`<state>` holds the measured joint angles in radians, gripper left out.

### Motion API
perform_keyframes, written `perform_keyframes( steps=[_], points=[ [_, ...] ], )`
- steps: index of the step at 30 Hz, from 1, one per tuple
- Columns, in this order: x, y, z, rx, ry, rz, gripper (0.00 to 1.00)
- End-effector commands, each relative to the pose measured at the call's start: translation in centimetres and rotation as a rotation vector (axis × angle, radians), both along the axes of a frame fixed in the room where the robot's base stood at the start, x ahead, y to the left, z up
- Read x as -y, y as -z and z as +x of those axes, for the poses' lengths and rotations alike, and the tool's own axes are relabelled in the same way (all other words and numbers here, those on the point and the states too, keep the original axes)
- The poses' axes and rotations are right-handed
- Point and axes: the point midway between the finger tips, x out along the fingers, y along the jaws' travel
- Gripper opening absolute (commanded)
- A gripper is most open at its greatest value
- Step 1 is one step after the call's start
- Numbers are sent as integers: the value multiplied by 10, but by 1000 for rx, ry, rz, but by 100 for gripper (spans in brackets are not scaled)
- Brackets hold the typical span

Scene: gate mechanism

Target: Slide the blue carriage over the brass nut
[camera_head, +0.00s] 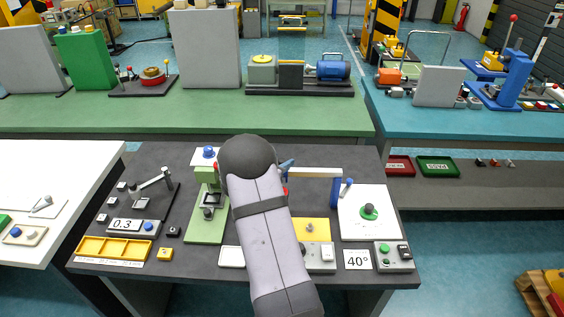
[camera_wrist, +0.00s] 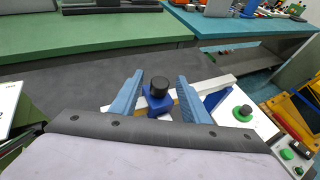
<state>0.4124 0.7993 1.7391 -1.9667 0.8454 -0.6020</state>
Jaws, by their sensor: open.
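The blue carriage (camera_wrist: 157,104) with a black knob (camera_wrist: 159,86) on top shows in the wrist view, on a pale beam (camera_wrist: 218,81). My gripper (camera_wrist: 160,76) is open, with one blue-grey finger on each side of the knob; I cannot tell whether either touches it. In the head view the beam (camera_head: 315,173) runs right from behind my arm to a blue post (camera_head: 335,190), and a fingertip of my gripper (camera_head: 287,162) shows beside my wrist. My arm hides the carriage there. I cannot make out the brass nut in either view.
A green stand (camera_head: 206,225) is left of my arm. A white plate with a green-based knob (camera_head: 368,211) lies to the right. A yellow plate (camera_head: 312,229), a button box (camera_head: 393,256) and a 40° card (camera_head: 357,260) are near the front edge. The dark table behind the beam is largely clear.

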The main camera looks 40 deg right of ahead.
Motion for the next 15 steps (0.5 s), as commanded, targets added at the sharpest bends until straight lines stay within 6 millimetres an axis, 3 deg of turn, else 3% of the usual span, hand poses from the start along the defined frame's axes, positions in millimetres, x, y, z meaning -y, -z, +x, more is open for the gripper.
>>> perform_keyframes(
  steps=[9,15],
  points=[
    [-35,-14,-11,3,-1,-1,42],
    [-47,-20,-15,1,0,-2,42]
  ],
)
